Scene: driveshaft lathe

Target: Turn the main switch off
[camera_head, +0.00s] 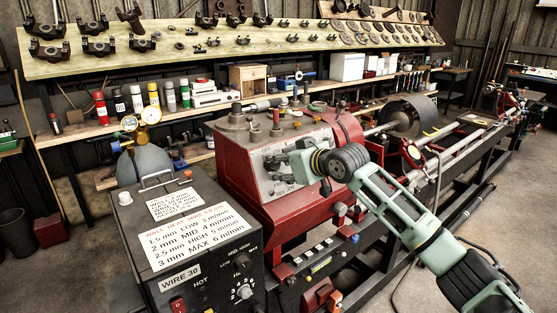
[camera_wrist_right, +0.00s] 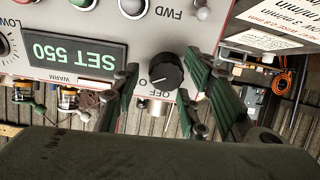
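The main switch is most likely the black rotary knob (camera_wrist_right: 166,72) on the light panel in the right wrist view. The word OFF is printed beside it, upside down in this view. My right gripper (camera_wrist_right: 163,68) is open, with one green-padded finger on each side of the knob. A gap shows between the knob and the fingers. In the head view my right gripper (camera_head: 286,160) is at the light control panel (camera_head: 318,140) on the red headstock (camera_head: 240,165). It hides part of the panel, and I cannot make out the knob there. My left gripper is not in view.
A green display (camera_wrist_right: 75,52) reading SET 550 and several buttons sit beside the knob. A black wire-heater box (camera_head: 205,260) stands close in front of the headstock. The lathe bed (camera_head: 455,150) runs back right. A shelf behind holds bottles.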

